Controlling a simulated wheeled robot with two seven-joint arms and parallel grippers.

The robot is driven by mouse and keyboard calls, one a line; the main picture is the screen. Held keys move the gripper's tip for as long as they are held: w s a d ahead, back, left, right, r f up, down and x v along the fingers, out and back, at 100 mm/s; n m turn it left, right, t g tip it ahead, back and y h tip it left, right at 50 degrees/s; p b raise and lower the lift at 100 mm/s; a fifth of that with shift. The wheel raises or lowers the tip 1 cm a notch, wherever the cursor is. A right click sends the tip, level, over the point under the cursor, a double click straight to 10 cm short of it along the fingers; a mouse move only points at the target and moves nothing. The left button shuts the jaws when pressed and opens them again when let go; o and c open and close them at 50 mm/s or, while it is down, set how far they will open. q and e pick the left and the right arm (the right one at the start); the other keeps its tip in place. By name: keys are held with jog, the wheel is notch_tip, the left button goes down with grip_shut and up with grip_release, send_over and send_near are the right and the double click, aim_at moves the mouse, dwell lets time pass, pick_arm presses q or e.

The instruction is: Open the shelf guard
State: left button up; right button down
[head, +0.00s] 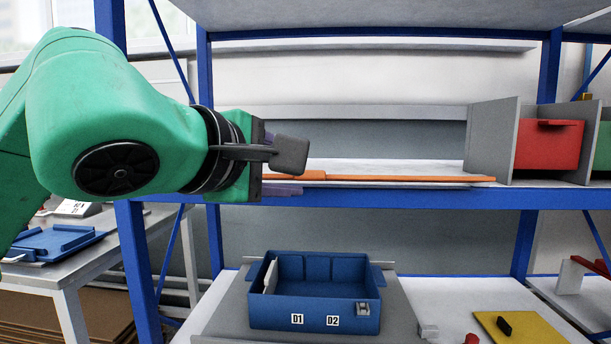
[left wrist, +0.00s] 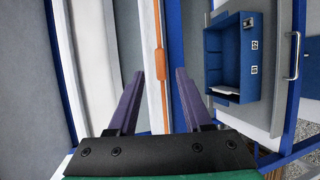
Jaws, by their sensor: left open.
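The shelf guard appears to be the thin orange bar (head: 400,178) lying low along the front edge of the middle shelf. It has a thicker section near its left end, and it also shows in the left wrist view (left wrist: 160,62). My left gripper (head: 283,164) is at the left part of this shelf, by the bar's left end. In the left wrist view its two purple fingers (left wrist: 159,74) are spread apart and empty, with the bar running between them in the picture. I cannot tell whether they touch it. My right gripper is not in view.
A blue bin (head: 315,313) marked D1 and D2 sits on a grey board below the shelf. A red box (head: 548,146) stands between grey dividers at the shelf's right. A blue rack post (head: 137,260) stands below my left arm. The shelf behind the bar looks clear.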

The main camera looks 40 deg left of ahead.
pick_arm(q)
jog(key=v, duration=0.8)
jog(key=shift+s, duration=0.35)
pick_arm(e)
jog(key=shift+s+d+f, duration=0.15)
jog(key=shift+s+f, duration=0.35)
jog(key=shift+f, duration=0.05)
pick_arm(q)
jog(key=shift+d+r, duration=0.1)
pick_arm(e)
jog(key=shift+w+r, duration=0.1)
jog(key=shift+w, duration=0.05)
